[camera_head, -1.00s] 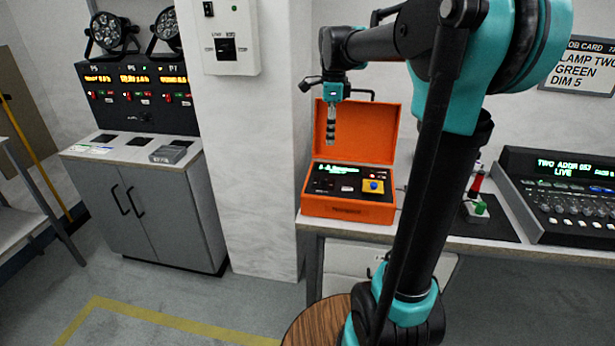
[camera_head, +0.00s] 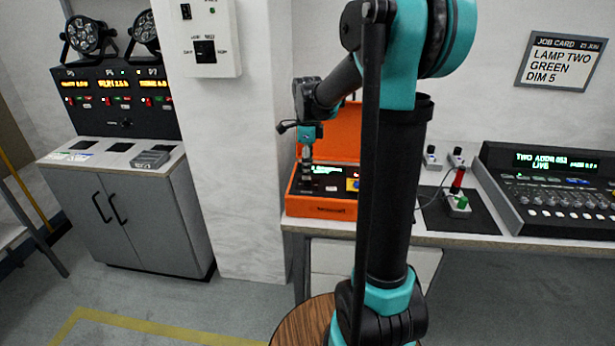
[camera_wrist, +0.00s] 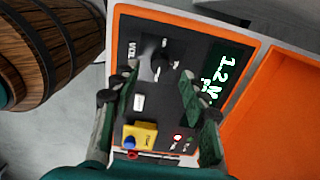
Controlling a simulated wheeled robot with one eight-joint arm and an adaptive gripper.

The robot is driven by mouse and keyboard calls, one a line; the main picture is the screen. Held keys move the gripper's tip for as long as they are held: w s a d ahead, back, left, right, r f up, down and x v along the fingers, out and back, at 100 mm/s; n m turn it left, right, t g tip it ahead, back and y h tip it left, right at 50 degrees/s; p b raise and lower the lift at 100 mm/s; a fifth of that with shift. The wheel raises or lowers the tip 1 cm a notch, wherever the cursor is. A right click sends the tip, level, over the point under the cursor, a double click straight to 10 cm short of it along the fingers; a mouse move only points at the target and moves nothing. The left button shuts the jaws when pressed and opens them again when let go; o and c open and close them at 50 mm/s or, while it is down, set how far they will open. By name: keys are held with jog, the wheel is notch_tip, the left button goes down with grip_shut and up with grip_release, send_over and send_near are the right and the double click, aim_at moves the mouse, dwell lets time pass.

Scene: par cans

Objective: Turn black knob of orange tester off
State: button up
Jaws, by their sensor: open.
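The orange tester (camera_head: 325,209) is an open case on the bench with its lid raised, partly hidden behind my arm. It also shows in the wrist view (camera_wrist: 187,22), with a black panel and a lit display (camera_wrist: 224,75) reading about 1.2 V. The black knob (camera_wrist: 161,62) is on the panel near the VOLT label; its exact setting is hard to read. My gripper (camera_head: 306,182) points down over the left part of the panel. In the wrist view my gripper (camera_wrist: 160,76) is open, its fingers on either side of the knob's area. I cannot tell whether they touch it.
A yellow block with a blue button (camera_wrist: 140,135) and a white switch (camera_wrist: 139,102) sit on the same panel. A lighting console (camera_head: 555,190) and a dark mat (camera_head: 470,218) with a red-and-green device lie to the right.

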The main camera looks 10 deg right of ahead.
aim_at(308, 182)
jog(key=shift+f, duration=1.8)
jog(key=shift+c, duration=0.3)
grip_shut()
